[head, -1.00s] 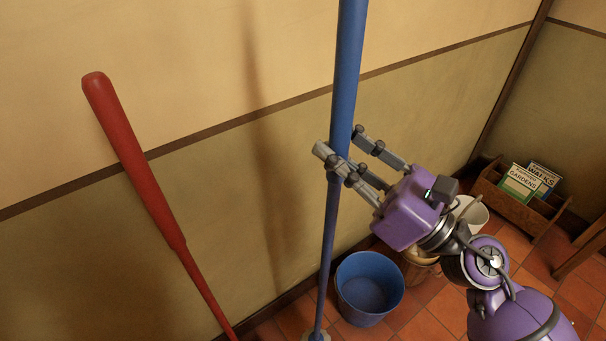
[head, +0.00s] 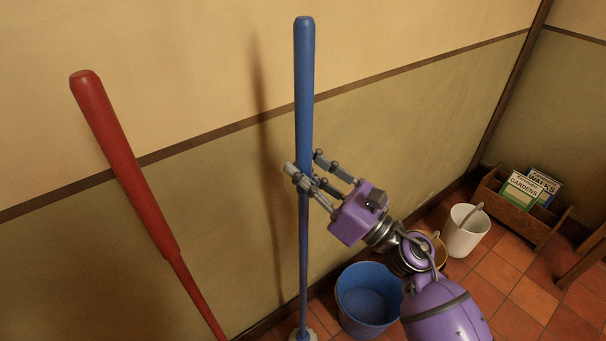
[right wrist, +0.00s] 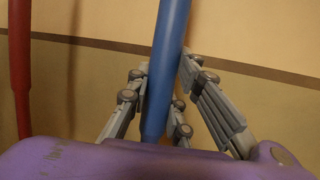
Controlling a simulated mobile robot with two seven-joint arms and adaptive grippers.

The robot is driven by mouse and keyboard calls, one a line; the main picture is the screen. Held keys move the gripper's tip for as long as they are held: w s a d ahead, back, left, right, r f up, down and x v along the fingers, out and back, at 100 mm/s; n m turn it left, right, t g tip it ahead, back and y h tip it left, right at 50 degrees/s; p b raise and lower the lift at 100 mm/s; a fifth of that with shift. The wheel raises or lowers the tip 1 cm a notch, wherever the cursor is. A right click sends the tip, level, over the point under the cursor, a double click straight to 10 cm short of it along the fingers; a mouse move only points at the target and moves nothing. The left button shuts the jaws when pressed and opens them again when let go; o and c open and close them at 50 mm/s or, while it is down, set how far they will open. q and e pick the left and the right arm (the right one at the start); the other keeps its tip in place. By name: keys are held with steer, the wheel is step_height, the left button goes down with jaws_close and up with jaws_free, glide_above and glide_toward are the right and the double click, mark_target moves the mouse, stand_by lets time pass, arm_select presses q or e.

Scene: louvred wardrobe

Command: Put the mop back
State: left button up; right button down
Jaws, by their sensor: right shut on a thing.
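The mop is blue-handled, and its thick upper handle (head: 304,85) stands almost upright in front of the wall. Its pale head (head: 303,334) is at the bottom edge of the head view, partly cut off. My right gripper (head: 305,175) is shut around the handle where the thick part narrows to the thin pole. The blue handle (right wrist: 166,65) also runs between the grey fingers in the right wrist view. My left gripper is not in view.
A red-handled pole (head: 120,150) leans at the left. A blue bucket (head: 367,300) stands on the tiles right of the mop. Further right are a white bin (head: 467,232) and a wooden rack (head: 520,208) with booklets. The wall (head: 220,200) is close behind.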

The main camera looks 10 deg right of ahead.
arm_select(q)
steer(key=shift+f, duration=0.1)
arm_select(e)
steer(key=shift+f, duration=0.4)
steer(key=shift+f, duration=0.25)
steer(key=c, duration=1.6)
jaws_free()
steer(key=shift+s, duration=0.1)
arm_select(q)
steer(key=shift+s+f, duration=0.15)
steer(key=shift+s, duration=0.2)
arm_select(e)
steer(key=shift+o, duration=0.2)
steer(key=shift+r, duration=0.1)
